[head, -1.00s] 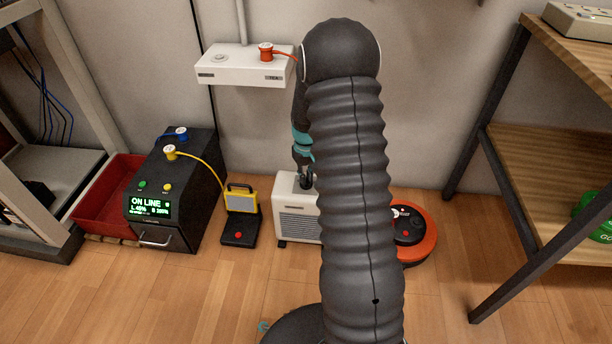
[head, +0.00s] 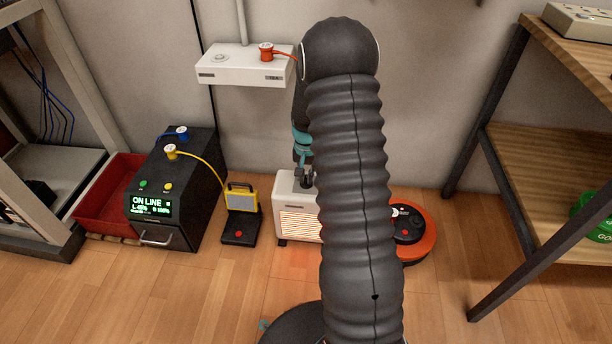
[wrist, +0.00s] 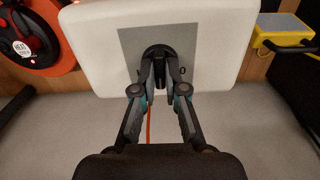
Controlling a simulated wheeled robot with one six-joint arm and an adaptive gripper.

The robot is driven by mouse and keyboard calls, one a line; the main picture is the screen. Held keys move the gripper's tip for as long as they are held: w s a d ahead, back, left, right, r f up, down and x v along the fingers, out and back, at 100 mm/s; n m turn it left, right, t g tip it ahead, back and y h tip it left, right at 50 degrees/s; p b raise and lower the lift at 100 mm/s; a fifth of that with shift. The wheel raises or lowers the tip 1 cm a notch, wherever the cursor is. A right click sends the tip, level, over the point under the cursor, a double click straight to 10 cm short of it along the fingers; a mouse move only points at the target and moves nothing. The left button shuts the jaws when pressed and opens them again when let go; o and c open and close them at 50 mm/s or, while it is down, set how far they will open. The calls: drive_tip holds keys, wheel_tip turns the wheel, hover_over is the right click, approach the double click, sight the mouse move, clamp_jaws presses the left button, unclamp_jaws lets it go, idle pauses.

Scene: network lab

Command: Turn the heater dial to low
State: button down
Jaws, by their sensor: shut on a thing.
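The white heater (head: 297,192) stands on the floor against the wall, partly hidden behind my arm. Its front grille (head: 300,226) glows orange. In the wrist view I look down on the heater's white top (wrist: 220,25) with a grey panel (wrist: 135,45). A black round dial (wrist: 159,52) sits on that panel. My gripper (wrist: 160,80) is shut on the dial, one finger on each side. In the head view my gripper (head: 306,178) reaches down to the heater's top and is mostly hidden by my arm. The dial's setting marks are too small to read.
A yellow work lamp (head: 241,197) stands left of the heater, beside a black power unit (head: 172,205) with a lit display. A round orange device (head: 427,239) lies close on the right. A white wall box (head: 235,68) with an orange-red plug is above.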

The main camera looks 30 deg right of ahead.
sight(306, 178)
drive_tip(key=shift+w, duration=0.1)
idle(0.3)
drive_tip(key=c, duration=1.2)
unclamp_jaws()
drive_tip(key=shift+r, duration=0.15)
wheel_tip(306, 178, up, 12)
drive_tip(key=shift+f, duration=0.1)
drive_tip(key=s+a+r+n+t+p, duration=0.2)
drive_tip(key=s+a+r, duration=0.3)
drive_tip(key=s+r, duration=0.3)
drive_tip(key=s+a+r+n+t+p, duration=0.1)
drive_tip(key=s+a+r+n+p, duration=0.1)
drive_tip(key=s+a+r, duration=0.4)
drive_tip(key=s+a+r+n+t+p, duration=0.2)
drive_tip(key=s+a+r, duration=0.4)
drive_tip(key=s+r, duration=0.5)
drive_tip(key=shift+s+r+n+t+p, duration=0.25)
drive_tip(key=shift+s+p, duration=0.2)
drive_tip(key=shift+s, duration=0.45)
drive_tip(key=shift+s+r+n+t+p, duration=0.15)
drive_tip(key=shift+s+n+p, duration=0.25)
drive_tip(key=shift+s, duration=0.45)
